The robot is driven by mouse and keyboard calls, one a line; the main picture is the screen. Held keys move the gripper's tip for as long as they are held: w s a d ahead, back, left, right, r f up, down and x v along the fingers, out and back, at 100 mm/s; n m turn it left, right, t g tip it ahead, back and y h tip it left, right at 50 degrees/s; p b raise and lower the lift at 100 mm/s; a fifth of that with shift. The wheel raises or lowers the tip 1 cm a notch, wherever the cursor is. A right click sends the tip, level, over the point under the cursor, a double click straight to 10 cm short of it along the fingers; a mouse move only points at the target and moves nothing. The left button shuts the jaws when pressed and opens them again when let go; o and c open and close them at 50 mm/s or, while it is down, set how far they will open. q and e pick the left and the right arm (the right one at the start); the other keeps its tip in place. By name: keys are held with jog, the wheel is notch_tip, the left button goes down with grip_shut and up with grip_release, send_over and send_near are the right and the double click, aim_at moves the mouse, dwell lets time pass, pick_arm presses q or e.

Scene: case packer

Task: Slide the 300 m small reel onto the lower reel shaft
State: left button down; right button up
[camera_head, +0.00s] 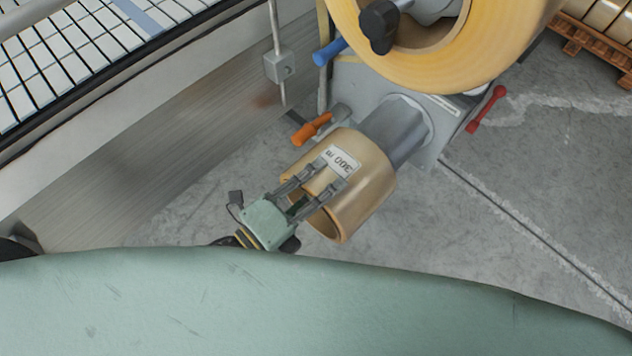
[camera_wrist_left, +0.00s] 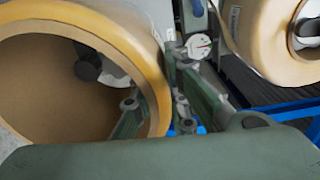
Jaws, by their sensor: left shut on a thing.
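The 300 m small reel (camera_head: 371,190) is a tan tape roll with a white label reading 300 m. It lies in line with the grey lower reel shaft (camera_head: 396,132), its far end at or over the shaft's near part; how far it overlaps is hidden. My left gripper (camera_head: 332,184) is shut on the reel's wall at the near, open end. In the left wrist view the reel (camera_wrist_left: 150,60) fills the left side, with the fingers (camera_wrist_left: 160,105) at its rim. A dark round part shows through its hollow core. My right gripper is not in view.
A large tape reel (camera_head: 440,75) with a black knob (camera_head: 379,25) hangs above. Orange (camera_head: 312,129), blue (camera_head: 330,51) and red (camera_head: 487,108) handles surround the shaft mount. A conveyor (camera_head: 85,50) stands at the upper left. Floor right of the reel is clear.

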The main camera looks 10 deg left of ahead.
aim_at(354, 152)
pick_arm(q)
jog(key=shift+r+p+x, duration=0.15)
jog(key=shift+p+x, duration=0.5)
jog(key=shift+x, duration=1.45)
jog(key=shift+r+p+x, duration=0.15)
jog(key=shift+p+x, duration=0.5)
jog(key=shift+x, duration=1.5)
jog(key=shift+p+x, duration=0.4)
jog(key=shift+x, duration=3.1)
jog(key=shift+w+a, duration=0.1)
jog(key=shift+w, duration=0.05)
jog(key=shift+f, duration=0.25)
jog(key=c, duration=1.6)
grip_release()
jog(key=shift+c, duration=0.2)
jog(key=shift+a+f, duration=0.1)
jog(key=shift+f, duration=0.35)
jog(key=shift+r+v, duration=0.15)
jog(key=shift+v, duration=1.85)
jog(key=shift+r+v, duration=0.1)
jog(key=shift+v, duration=1.95)
